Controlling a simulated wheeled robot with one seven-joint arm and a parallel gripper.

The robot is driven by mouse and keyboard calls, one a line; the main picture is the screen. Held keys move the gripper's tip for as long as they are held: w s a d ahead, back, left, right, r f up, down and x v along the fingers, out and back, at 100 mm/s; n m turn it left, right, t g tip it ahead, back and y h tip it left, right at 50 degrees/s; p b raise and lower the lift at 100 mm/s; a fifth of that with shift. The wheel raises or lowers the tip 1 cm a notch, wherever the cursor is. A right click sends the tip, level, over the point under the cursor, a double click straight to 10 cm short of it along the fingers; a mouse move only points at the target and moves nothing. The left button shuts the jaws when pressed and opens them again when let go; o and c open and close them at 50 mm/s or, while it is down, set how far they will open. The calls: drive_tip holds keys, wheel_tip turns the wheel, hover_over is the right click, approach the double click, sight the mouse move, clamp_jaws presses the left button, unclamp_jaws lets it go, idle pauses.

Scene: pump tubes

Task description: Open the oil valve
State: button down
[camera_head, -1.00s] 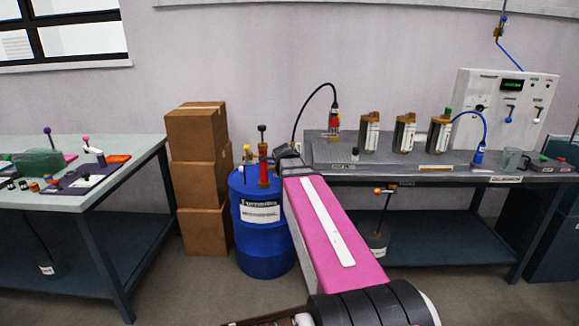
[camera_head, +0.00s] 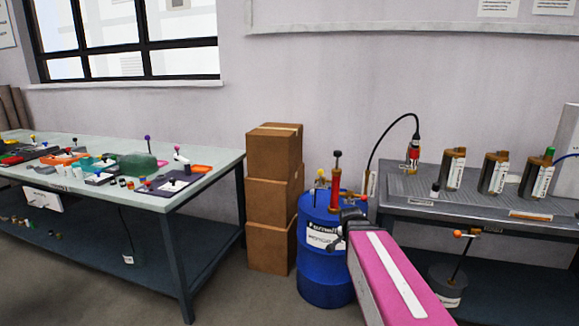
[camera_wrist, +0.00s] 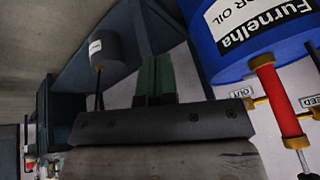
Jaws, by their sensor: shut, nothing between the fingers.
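A blue oil drum (camera_head: 325,265) with a white label stands on the floor between the boxes and the right bench. On its top are a red pump tube (camera_head: 334,191) with a dark handle and a small yellow-topped fitting (camera_head: 320,174). In the wrist view the drum (camera_wrist: 210,55) fills the upper right, with the red tube (camera_wrist: 276,92), yellow fittings (camera_wrist: 258,103) and an OUT tag (camera_wrist: 242,92) beside it. I cannot tell which fitting is the oil valve. My gripper's green fingers (camera_wrist: 154,76) are shut and empty, apart from the fittings. In the head view my gripper (camera_head: 346,222) is at the drum's upper right side.
Stacked cardboard boxes (camera_head: 272,195) stand left of the drum. The right bench (camera_head: 425,185) is close on the right, with a grey can (camera_head: 447,286) on its lower shelf. Bare floor shows in front.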

drive_tip(key=c, duration=1.7)
unclamp_jaws()
drive_tip(key=s+a+f+n+g, duration=0.1)
drive_tip(key=s+f+n, duration=0.1)
drive_tip(key=s+n, duration=0.1)
drive_tip(key=s+a+f+n+g+y, duration=0.1)
drive_tip(key=s+a+f+n+g, duration=0.1)
drive_tip(key=s+f+n, duration=0.1)
drive_tip(key=s+a+f+n+g+y, duration=0.1)
drive_tip(key=s+a+f+n, duration=0.1)
drive_tip(key=s, duration=0.3)
drive_tip(key=shift+s+f+n, duration=0.2)
drive_tip(key=shift+f+n, duration=0.4)
drive_tip(key=shift+f, duration=0.05)
drive_tip(key=shift+c, duration=0.2)
drive_tip(key=o, duration=0.5)
drive_tip(key=shift+a+f, duration=0.1)
drive_tip(key=o, duration=0.8)
drive_tip(key=shift+w+d+f+t, duration=0.2)
drive_tip(key=shift+w, duration=0.45)
drive_tip(key=shift+w+d+f+t, duration=0.15)
drive_tip(key=shift+w+t, duration=0.05)
drive_tip(key=shift+w, duration=0.4)
drive_tip(key=m+t+h, duration=0.2)
drive_tip(key=m+t, duration=0.2)
drive_tip(key=t, duration=1.7)
approach(363, 200)
drive_tip(key=x, duration=1.1)
drive_tip(key=shift+w, duration=0.15)
